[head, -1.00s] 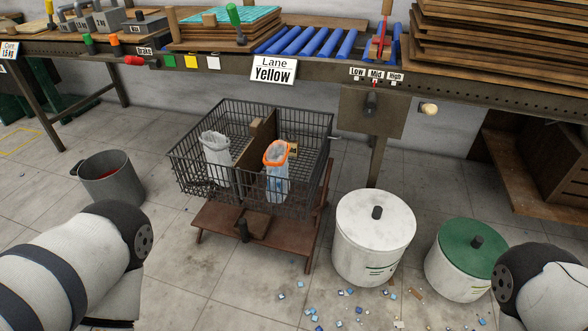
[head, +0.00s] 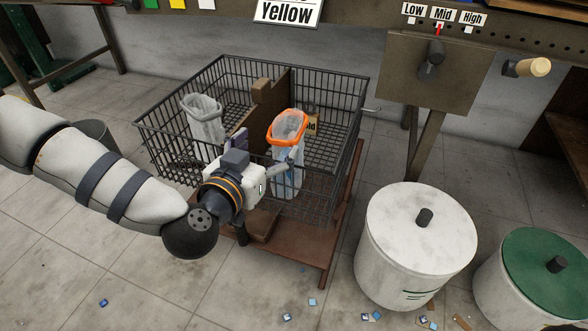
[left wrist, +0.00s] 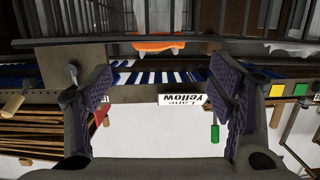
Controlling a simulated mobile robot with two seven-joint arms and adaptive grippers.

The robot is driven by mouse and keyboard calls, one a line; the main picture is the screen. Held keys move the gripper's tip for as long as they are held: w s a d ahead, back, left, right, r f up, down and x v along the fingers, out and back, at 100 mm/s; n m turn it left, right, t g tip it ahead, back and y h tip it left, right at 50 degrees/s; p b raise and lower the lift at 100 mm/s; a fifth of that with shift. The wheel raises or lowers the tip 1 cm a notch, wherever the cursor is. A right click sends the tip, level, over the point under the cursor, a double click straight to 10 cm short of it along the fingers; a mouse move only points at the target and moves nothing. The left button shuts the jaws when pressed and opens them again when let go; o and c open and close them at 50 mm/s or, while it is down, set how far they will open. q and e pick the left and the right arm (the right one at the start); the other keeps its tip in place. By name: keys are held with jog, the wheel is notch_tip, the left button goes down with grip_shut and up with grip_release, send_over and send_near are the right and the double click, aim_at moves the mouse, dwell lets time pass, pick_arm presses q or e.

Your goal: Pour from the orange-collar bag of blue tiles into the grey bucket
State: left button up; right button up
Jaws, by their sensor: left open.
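The orange-collar bag (head: 290,180) is translucent with blue contents low down. It stands in the right compartment of the wire basket. Its orange collar (head: 288,127) also shows at the top of the left wrist view (left wrist: 160,44). My left gripper (head: 286,162) is at the basket's front, by the bag's upper body just below the collar. Its two fingers are spread with nothing between them in the left wrist view (left wrist: 162,88). The grey bucket (head: 93,130) stands on the floor at left, mostly hidden behind my left arm. My right gripper is out of view.
The wire basket (head: 352,110) on a brown stand also holds a clear bag with a grey collar (head: 205,122), beyond a brown divider (head: 268,100). A white-lidded bin (head: 420,225) and a green-lidded bin (head: 540,270) stand at right. Loose tiles lie on the floor.

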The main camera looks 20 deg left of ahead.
aim_at(284, 130)
pick_arm(q)
jog(key=w+b, duration=0.1)
jog(key=w, duration=0.2)
jog(key=w+f+b, duration=0.1)
jog(key=w, duration=0.1)
jog(key=w+f+b, duration=0.1)
jog(key=w, duration=0.2)
jog(key=shift+w+d+f, duration=0.2)
jog(key=shift+w, duration=0.1)
jog(key=shift+w+b, duration=0.2)
jog(key=shift+b, duration=0.1)
jog(key=shift+r, duration=0.2)
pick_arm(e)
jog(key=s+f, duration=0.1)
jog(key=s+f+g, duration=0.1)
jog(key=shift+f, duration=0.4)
pick_arm(q)
grip_shut()
